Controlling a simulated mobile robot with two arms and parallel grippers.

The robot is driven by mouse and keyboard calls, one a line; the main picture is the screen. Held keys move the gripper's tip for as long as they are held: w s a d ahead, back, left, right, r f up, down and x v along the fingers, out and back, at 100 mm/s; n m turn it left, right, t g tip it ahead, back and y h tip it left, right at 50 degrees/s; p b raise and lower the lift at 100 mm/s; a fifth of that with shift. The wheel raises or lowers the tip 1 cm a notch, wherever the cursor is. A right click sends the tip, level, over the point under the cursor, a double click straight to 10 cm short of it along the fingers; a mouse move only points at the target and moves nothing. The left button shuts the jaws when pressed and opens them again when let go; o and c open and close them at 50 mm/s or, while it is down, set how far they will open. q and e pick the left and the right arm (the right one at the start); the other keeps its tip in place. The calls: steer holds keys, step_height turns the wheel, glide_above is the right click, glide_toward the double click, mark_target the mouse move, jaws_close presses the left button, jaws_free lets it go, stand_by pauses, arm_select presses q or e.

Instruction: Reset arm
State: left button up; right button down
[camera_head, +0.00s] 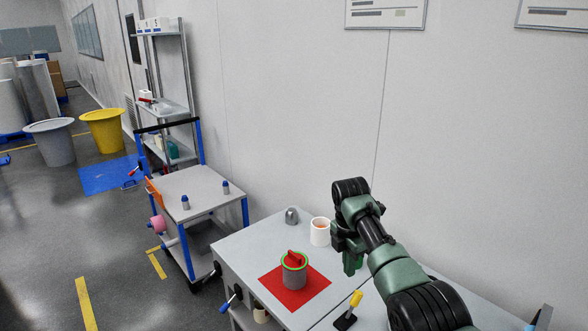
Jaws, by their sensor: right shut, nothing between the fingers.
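My right arm comes in from the right over the grey worktop (237,250). My right gripper (351,265) points down beside the white cup (320,231), at its right. It is shut and appears to hold nothing. My left gripper is not in view. A grey canister (294,277) with a green rim and a red piece on top stands upright on a red mat (317,286), left of and nearer than the gripper.
A small grey domed object (292,216) stands near the wall. A yellow-handled tool (355,300) with a dark base is at the front. A blue-framed cart (205,188) stands left, with shelves (165,108) behind it. Yellow (104,129) and grey (50,141) bins stand farther off.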

steer(key=s+f+m, duration=0.1)
steer(key=s+f, duration=0.1)
steer(key=f, duration=0.2)
steer(key=s+f+m, duration=0.2)
steer(key=s+f, duration=0.1)
steer(key=f, duration=0.1)
steer(key=s+f+m, duration=0.2)
steer(key=f, duration=0.1)
steer(key=shift+s+f+t, duration=0.15)
steer(key=shift+f+t, duration=0.15)
steer(key=shift+f, duration=0.1)
steer(key=s+d+f+m+t+y, duration=0.1)
steer(key=s+f+m, duration=0.3)
steer(key=s, duration=0.7)
steer(key=s+f+m+t, duration=0.1)
steer(key=s+m, duration=0.5)
steer(key=s, duration=0.5)
steer(key=s+r+m, duration=0.6)
steer(key=s, duration=0.7)
step_height(320, 180, down, 29)
steer(key=s+b, duration=0.2)
steer(key=s+d+f+g, duration=0.1)
steer(key=s+f, duration=0.7)
steer(key=s+d+f+n+g+b, duration=0.1)
steer(key=s+d+f, duration=0.1)
steer(key=s+f, duration=0.6)
steer(key=shift+d+f, duration=0.15)
steer(key=shift+d, duration=0.15)
